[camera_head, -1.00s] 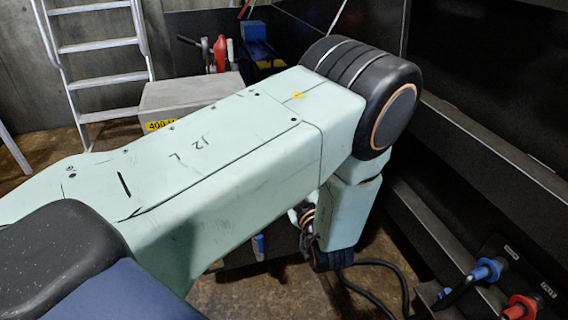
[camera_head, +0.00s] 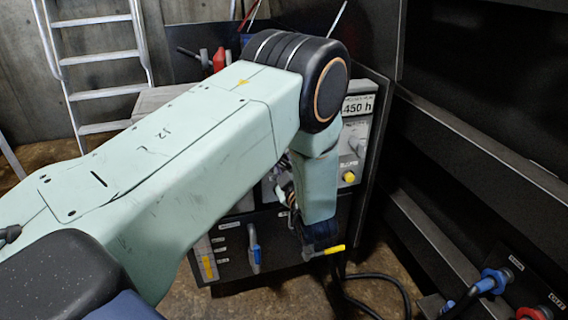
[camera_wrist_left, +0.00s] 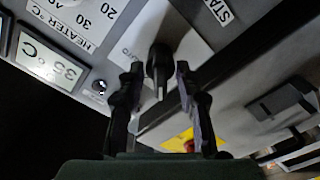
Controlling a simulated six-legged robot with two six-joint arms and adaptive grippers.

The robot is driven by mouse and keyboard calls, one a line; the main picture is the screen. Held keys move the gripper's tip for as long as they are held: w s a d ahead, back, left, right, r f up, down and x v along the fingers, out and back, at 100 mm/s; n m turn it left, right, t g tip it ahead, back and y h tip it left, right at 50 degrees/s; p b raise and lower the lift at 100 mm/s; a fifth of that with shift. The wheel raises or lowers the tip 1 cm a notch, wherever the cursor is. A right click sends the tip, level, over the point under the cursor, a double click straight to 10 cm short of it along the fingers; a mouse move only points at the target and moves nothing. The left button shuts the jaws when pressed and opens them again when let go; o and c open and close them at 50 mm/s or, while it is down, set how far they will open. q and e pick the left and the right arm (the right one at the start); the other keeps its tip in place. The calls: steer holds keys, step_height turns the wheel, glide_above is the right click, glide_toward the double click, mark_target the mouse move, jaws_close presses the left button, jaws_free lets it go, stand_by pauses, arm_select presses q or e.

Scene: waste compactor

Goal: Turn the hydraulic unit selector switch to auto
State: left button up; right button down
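A black selector knob (camera_wrist_left: 160,60) stands on a pale plate in the left wrist view. The printed label beside it is partly cut off, so I cannot read its setting for certain. My left gripper (camera_wrist_left: 159,76) is open, with its two dark fingers on either side of the knob. A little space shows beside the knob, and I cannot tell whether either finger touches it. In the head view, my left arm covers much of the control unit (camera_head: 370,120), and the left gripper's fingers cannot be made out. My right gripper is not in view.
A 35 °C display (camera_wrist_left: 48,62) and heater scale lie left of the knob. A yellow plate (camera_wrist_left: 175,141) is below. In the head view, a 450 h display (camera_head: 358,106), yellow button (camera_head: 349,177), blue handle (camera_head: 254,247) and dark hoses (camera_head: 380,285) surround my arm.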

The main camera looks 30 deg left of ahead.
arm_select(q)
steer(key=shift+c, duration=0.3)
jaws_close()
steer(key=shift+f, duration=0.1)
steer(key=m+p, duration=0.2)
steer(key=m, duration=0.1)
steer(key=shift+d+m+p, duration=0.1)
steer(key=shift+m+p, duration=0.2)
steer(key=shift+p, duration=0.05)
steer(key=m+p, duration=0.1)
steer(key=m, duration=0.2)
steer(key=shift+d+m+p, duration=0.1)
steer(key=shift+m+p, duration=0.3)
steer(key=m+p, duration=0.1)
steer(key=m, duration=0.4)
steer(key=shift+w+d+p, duration=0.1)
steer(key=shift+p, duration=0.25)
steer(key=m, duration=0.5)
steer(key=shift+f+p, duration=0.25)
steer(key=shift+p, duration=0.1)
steer(key=shift+m, duration=0.3)
